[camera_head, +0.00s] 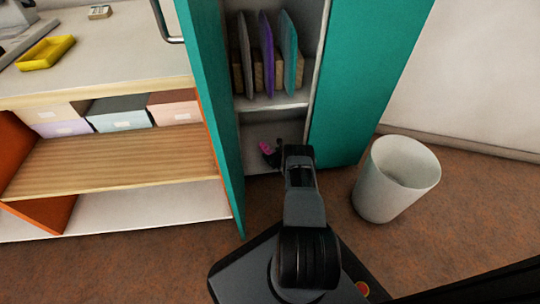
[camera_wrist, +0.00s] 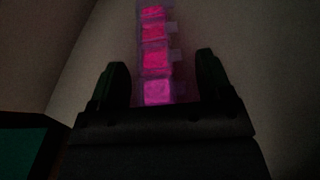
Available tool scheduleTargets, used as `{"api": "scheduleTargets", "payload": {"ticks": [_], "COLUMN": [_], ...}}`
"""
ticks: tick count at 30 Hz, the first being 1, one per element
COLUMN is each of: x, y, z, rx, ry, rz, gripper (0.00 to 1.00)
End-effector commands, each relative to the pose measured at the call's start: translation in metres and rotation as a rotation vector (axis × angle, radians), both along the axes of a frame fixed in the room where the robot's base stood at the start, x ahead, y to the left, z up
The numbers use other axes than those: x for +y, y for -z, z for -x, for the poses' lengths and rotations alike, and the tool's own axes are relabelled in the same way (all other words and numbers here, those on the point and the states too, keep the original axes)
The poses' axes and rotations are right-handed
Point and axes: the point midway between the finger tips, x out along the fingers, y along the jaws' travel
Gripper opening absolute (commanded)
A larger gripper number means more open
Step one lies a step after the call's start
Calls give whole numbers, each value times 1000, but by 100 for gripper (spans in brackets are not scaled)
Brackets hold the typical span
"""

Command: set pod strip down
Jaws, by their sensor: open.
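The pod strip (camera_wrist: 154,57) is a row of clear compartments with bright pink contents. In the wrist view it lies lengthwise between my gripper's (camera_wrist: 162,82) two dark fingers, with a gap on each side, on a pale surface. In the head view a small pink part of the strip (camera_head: 265,148) shows on the lower shelf of the teal cabinet, beside my gripper (camera_head: 272,153). My gripper is open around the strip's near end. Its near end is partly hidden by the gripper body, and contact with the shelf is hard to judge in the dim light.
The teal cabinet's open doors (camera_head: 357,85) stand on both sides of my arm. Above, a shelf (camera_head: 270,102) holds upright grey, purple and teal boards (camera_head: 266,52) in a wooden rack. A white bin (camera_head: 396,180) stands on the floor at right. A counter with boxes (camera_head: 118,114) is at left.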

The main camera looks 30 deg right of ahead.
Motion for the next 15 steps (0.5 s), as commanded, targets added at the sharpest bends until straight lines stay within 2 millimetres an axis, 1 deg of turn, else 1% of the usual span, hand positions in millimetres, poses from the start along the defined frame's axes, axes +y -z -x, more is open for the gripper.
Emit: {"api": "scheduleTargets", "payload": {"ticks": [5, 8, 15], "x": [0, 0, 3], "y": [-6, -14, -33], "z": [2, 15, 59], "rx": [1, 3, 3], "ry": [0, 2, 3], "rz": [-1, -3, -2], "gripper": [72, 72, 72]}}
